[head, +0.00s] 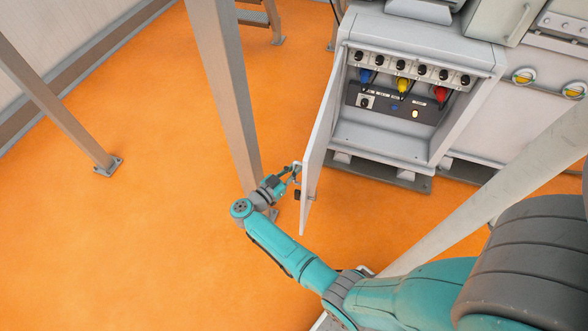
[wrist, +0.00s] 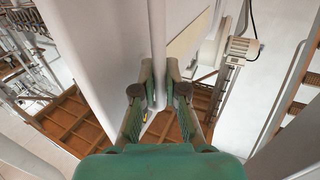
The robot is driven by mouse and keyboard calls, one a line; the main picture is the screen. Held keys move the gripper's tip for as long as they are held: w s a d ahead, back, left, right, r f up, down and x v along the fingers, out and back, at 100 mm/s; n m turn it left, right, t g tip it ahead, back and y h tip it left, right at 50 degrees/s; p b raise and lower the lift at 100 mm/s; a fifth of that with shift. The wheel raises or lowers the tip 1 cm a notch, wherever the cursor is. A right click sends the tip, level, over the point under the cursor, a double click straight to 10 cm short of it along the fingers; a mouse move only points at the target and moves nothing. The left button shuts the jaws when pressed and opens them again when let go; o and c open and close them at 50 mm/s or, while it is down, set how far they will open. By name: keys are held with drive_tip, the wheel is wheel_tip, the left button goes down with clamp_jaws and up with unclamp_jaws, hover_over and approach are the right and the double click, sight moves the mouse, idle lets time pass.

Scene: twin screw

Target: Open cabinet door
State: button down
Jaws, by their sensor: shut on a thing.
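The cabinet (head: 385,160) stands at the upper middle of the head view. Its light grey door (head: 318,140) is swung wide open to the left, showing the inside. My gripper (head: 293,172) is at the outer face of the door, shut on the door handle (head: 297,166) near the door's free edge.
A grey post (head: 225,90) stands just left of my gripper. A slanted pale beam (head: 490,200) crosses at the right. Orange floor (head: 150,230) is clear at left.

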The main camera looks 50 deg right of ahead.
drive_tip(key=shift+w+a, duration=0.15)
drive_tip(key=shift+w, duration=0.25)
drive_tip(key=c, duration=1.2)
unclamp_jaws()
drive_tip(key=shift+a, duration=0.1)
drive_tip(key=a, duration=1.1)
drive_tip(key=shift+w+a, duration=0.3)
drive_tip(key=shift+a, duration=0.05)
